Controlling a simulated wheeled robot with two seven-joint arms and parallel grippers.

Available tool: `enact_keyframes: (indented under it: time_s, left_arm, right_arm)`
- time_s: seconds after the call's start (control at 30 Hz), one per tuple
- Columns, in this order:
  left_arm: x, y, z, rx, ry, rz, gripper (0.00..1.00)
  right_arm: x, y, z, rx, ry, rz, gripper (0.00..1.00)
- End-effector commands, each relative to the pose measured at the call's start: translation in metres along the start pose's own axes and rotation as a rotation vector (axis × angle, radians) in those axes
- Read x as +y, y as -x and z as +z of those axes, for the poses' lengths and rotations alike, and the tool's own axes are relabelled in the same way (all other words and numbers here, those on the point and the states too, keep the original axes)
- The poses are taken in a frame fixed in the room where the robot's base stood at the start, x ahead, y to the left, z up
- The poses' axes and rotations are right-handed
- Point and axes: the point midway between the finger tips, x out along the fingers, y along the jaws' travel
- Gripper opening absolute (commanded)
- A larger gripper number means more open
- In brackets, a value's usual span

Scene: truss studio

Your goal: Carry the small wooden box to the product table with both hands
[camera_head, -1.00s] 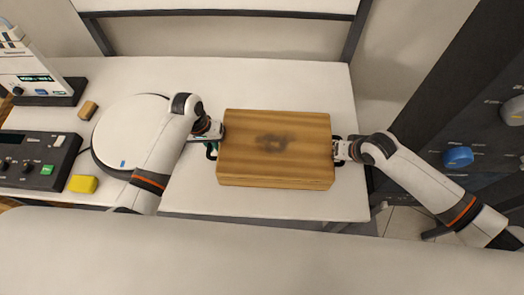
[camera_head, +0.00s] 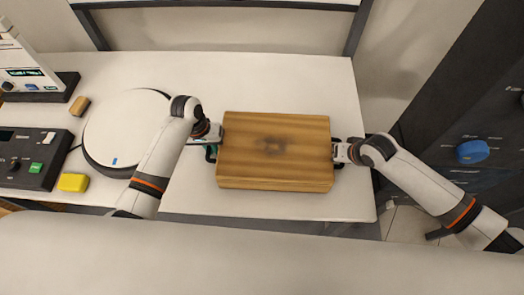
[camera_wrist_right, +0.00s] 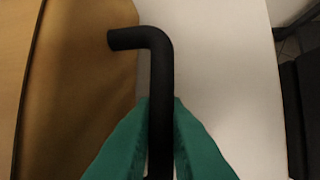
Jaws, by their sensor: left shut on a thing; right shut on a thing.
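The small wooden box (camera_head: 275,155) shows in the head view between my two arms, with a dark smudge on its lid and black handles at its left and right ends. My left gripper (camera_head: 211,145) is shut on the left handle, which is partly hidden. My right gripper (camera_head: 338,152) is shut on the right handle (camera_wrist_right: 158,75). In the right wrist view its green fingers close around the black bar, with the box's wooden side (camera_wrist_right: 75,80) to the left. The box is over the white table (camera_head: 240,80); I cannot tell whether it touches the top.
A round white device (camera_head: 125,125) stands left of the box. Further left are a dark control panel (camera_head: 30,155), a yellow block (camera_head: 73,182), a small brown block (camera_head: 79,105) and an instrument (camera_head: 30,75). A dark rack with a blue knob (camera_head: 472,151) stands at the right.

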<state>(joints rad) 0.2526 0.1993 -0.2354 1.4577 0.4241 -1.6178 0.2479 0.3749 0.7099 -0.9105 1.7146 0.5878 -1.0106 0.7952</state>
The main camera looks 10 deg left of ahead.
Motion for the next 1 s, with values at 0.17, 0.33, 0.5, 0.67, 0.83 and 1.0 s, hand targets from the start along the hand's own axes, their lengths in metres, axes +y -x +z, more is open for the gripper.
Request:
enact_keyframes:
  time_s: [0.17,0.33,0.5,0.67,0.83,1.0]
  left_arm:
    - [0.002,-0.002,0.000,0.000,0.002,0.004,0.33]
    - [0.001,-0.002,0.000,0.000,0.001,0.002,0.34]
    - [0.001,0.002,0.001,-0.002,0.000,0.001,0.34]
    - [0.001,0.022,0.001,-0.005,0.001,0.001,0.34]
    - [0.001,0.059,0.001,-0.006,0.000,0.002,0.34]
    - [0.002,0.093,0.001,-0.005,0.001,0.002,0.34]
  right_arm:
    - [-0.003,-0.002,-0.001,0.000,-0.001,-0.005,0.33]
    - [-0.002,-0.002,-0.001,0.000,0.000,-0.003,0.34]
    - [-0.001,-0.002,-0.001,0.000,0.000,-0.001,0.34]
    - [-0.001,-0.002,-0.001,0.000,0.000,-0.001,0.34]
    - [0.000,-0.002,-0.001,0.000,0.000,0.000,0.34]
    - [0.000,-0.002,-0.001,0.000,0.000,0.000,0.34]
